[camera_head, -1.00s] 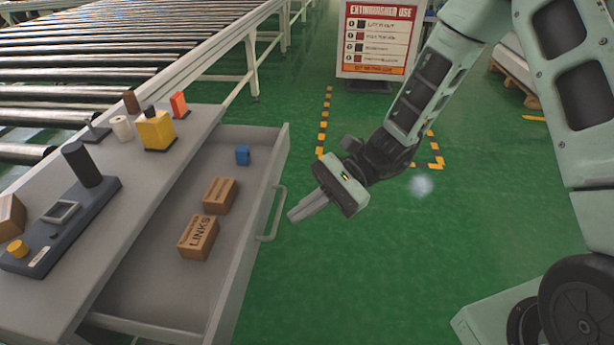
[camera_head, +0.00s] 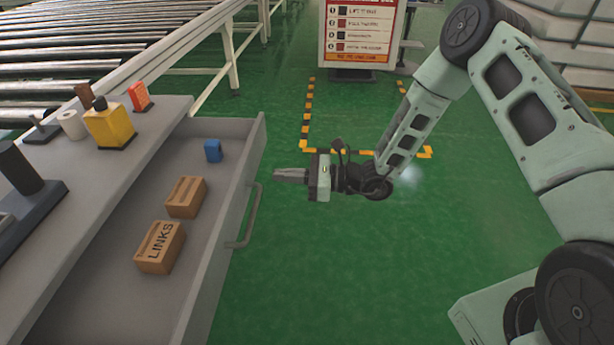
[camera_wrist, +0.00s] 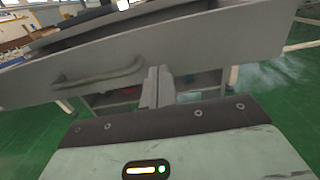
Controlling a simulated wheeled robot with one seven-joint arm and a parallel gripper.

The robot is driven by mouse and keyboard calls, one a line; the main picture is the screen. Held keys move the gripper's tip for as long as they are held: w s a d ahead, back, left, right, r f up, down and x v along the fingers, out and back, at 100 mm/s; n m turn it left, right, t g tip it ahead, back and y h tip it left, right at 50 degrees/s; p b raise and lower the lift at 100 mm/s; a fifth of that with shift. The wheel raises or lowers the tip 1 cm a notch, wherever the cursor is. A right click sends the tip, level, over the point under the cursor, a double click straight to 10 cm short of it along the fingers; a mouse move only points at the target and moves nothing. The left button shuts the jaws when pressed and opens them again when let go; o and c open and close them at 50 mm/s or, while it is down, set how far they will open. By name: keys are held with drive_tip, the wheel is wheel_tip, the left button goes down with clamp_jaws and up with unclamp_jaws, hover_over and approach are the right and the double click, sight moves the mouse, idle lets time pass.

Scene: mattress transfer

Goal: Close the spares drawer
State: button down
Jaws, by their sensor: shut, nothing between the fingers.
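The spares drawer (camera_head: 220,235) is pulled out from the grey bench on the left in the head view. Its bar handle (camera_head: 246,215) sits on the outer face of its front panel. My gripper (camera_head: 277,175) is shut and empty, to the right of the drawer's far end, pointing left at it. In the wrist view, the drawer front (camera_wrist: 210,45) spans the upper picture, with its handle (camera_wrist: 98,74) left of my fingers (camera_wrist: 158,88). The fingertips appear close to the panel; I cannot tell whether they touch it.
Inside the drawer lie a box marked LINKS (camera_head: 160,247), another brown box (camera_head: 186,197) and a blue block (camera_head: 213,150). The bench top (camera_head: 110,180) holds a yellow item (camera_head: 110,125) and other small parts. Green floor is clear right of the drawer. A sign (camera_head: 361,32) stands behind.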

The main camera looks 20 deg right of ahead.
sight(171, 180)
drive_tip(key=shift+x, duration=2.65)
drive_tip(key=b+x, duration=0.2)
drive_tip(key=x, duration=0.9)
drive_tip(key=b+x, duration=0.2)
drive_tip(key=x, duration=0.9)
drive_tip(key=shift+a+f, duration=0.1)
drive_tip(key=shift+f, duration=0.1)
drive_tip(key=shift+w+a, duration=0.1)
drive_tip(key=shift+a, duration=0.4)
drive_tip(key=shift+a+r, duration=0.1)
drive_tip(key=shift+r, duration=0.1)
drive_tip(key=shift+a+r, duration=0.1)
